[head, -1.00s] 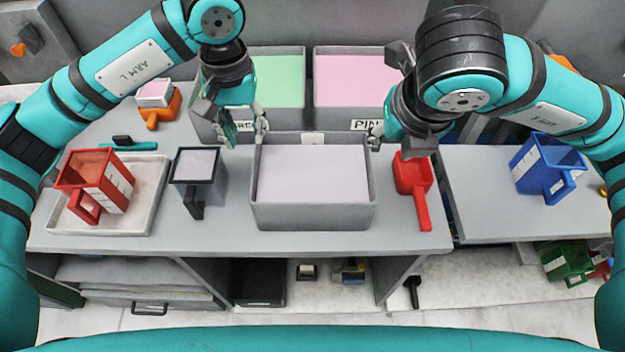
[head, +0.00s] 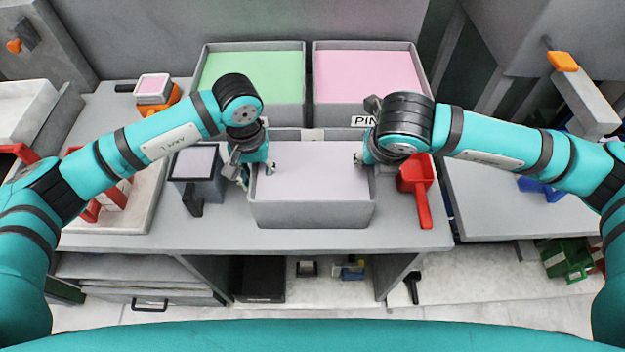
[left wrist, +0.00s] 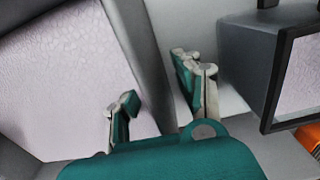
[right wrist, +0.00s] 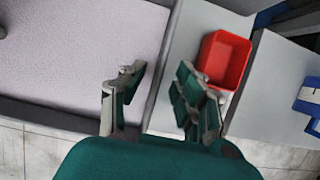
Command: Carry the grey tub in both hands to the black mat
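The grey tub (head: 312,214), filled with pale lilac material, stands on the grey table in the head view. My left gripper (head: 256,172) is at its left wall. In the left wrist view its open fingers (left wrist: 157,92) straddle that wall (left wrist: 136,70), one over the lilac fill and one outside. My right gripper (head: 367,165) is at the right wall, partly hidden by its own arm in the head view. In the right wrist view its fingers (right wrist: 158,88) are apart on either side of the wall. I cannot make out a black mat.
Green-filled (head: 205,110) and pink-filled (head: 420,108) bins stand close behind the tub. A white tray (head: 145,205) lies farther left. A narrow table strip in front is clear.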

